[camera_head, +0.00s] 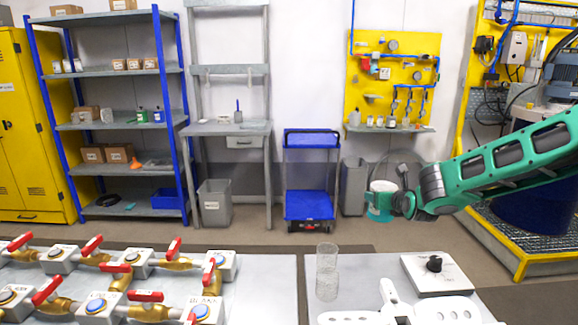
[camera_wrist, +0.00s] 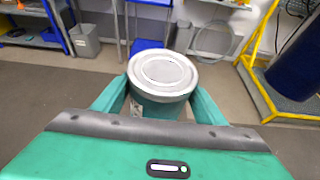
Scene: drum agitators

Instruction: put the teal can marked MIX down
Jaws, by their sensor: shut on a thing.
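The teal can (camera_head: 380,203) has a pale lid and is held in the air at the end of my green arm, in front of the back wall in the head view. In the wrist view the can (camera_wrist: 161,82) is upright, with its round white-grey lid facing the camera. My gripper (camera_head: 396,203) is shut on the can; in the wrist view its two green fingers (camera_wrist: 160,103) press on either side of it. The MIX marking cannot be read; only part of a label shows low on the can.
A grey bench (camera_head: 262,290) in front carries brass valves with red handles (camera_head: 117,284). A clear glass cylinder (camera_head: 327,272) and a white device with a black knob (camera_head: 436,273) stand to the right. A blue cart (camera_head: 310,175) and grey bin (camera_head: 353,187) stand behind.

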